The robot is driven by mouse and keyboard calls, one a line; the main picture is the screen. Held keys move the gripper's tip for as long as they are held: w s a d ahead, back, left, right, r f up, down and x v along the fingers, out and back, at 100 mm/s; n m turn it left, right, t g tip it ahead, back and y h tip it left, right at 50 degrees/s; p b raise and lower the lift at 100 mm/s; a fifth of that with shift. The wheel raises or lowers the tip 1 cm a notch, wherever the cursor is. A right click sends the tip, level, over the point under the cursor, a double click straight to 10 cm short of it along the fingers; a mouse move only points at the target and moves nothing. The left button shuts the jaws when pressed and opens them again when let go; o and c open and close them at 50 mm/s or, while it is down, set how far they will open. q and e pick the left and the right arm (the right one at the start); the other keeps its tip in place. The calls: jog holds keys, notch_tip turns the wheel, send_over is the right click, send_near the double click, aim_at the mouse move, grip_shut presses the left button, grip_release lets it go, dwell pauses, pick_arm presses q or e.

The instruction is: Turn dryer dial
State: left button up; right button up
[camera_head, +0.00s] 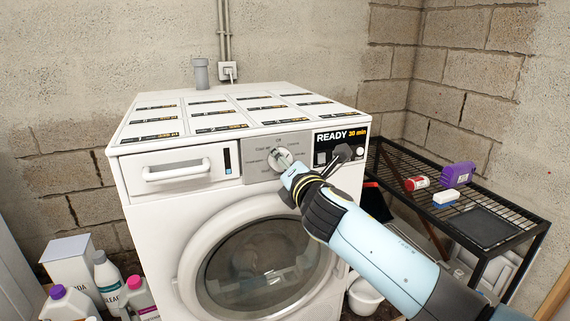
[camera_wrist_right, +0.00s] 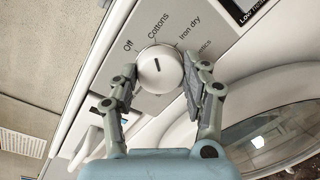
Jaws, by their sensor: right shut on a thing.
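The dryer dial (camera_head: 281,158) is a round white knob on the grey panel of a white front-loading machine (camera_head: 160,205). In the right wrist view the dial (camera_wrist_right: 161,72) fills the space between my fingers, and its short dark mark points up, near the "Cottons" label. "Off", "Cottons" and "Iron dry" show around it; another label is partly hidden by a finger. My right gripper (camera_head: 287,168) reaches in from the lower right and also shows in the wrist view (camera_wrist_right: 159,84), shut on the dial with one finger on each side. My left gripper is out of view.
A drawer handle (camera_head: 177,171) sticks out left of the dial. The round glass door (camera_head: 262,265) is below. A black wire rack (camera_head: 520,218) at the right holds a purple box (camera_head: 457,175) and a red can (camera_head: 416,183). Bottles (camera_head: 107,270) stand at lower left.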

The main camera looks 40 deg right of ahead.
jog(key=shift+f+m+t+y+b, duration=0.3)
jog(key=shift+m+b, duration=1.75)
jog(key=shift+m, duration=2.3)
jog(key=shift+f+m+t+y+b, duration=0.1)
jog(key=shift+m+y+b, duration=0.35)
jog(key=shift+m+b, duration=2.75)
jog(key=shift+f+m+t+y+b, duration=0.25)
jog(key=shift+m+b, duration=0.6)
jog(key=shift+m, duration=4.7)
jog(key=shift+r, duration=0.1)
jog(key=o, duration=1.2)
jog(key=shift+r, duration=0.15)
jog(key=shift+s, duration=0.1)
